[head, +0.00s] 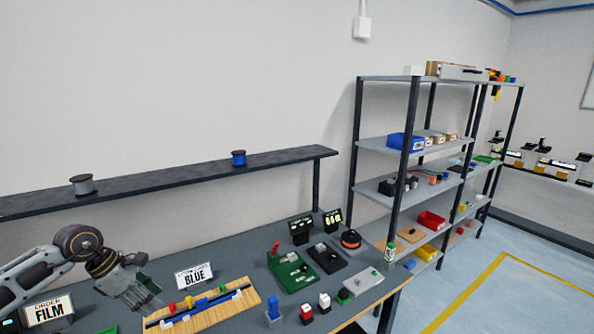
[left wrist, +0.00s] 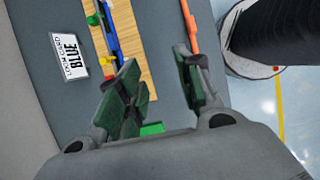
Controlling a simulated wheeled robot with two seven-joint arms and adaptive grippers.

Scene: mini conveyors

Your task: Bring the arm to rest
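My left arm comes in from the left in the head view, and my left gripper (head: 150,294) hangs over the grey table (head: 240,262), left of the wooden board. In the left wrist view the left gripper (left wrist: 165,95) has its two green-padded fingers apart, with nothing held between them. My right gripper does not show for sure in either view.
A wooden board (head: 215,311) with a blue rail and coloured blocks lies close by. A BLUE card (head: 194,275) and a FILM card (head: 48,309) stand on the table. Green and black fixtures (head: 292,270) stand further right. A dark shelf (head: 150,181) runs behind; a rack (head: 410,145) stands right.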

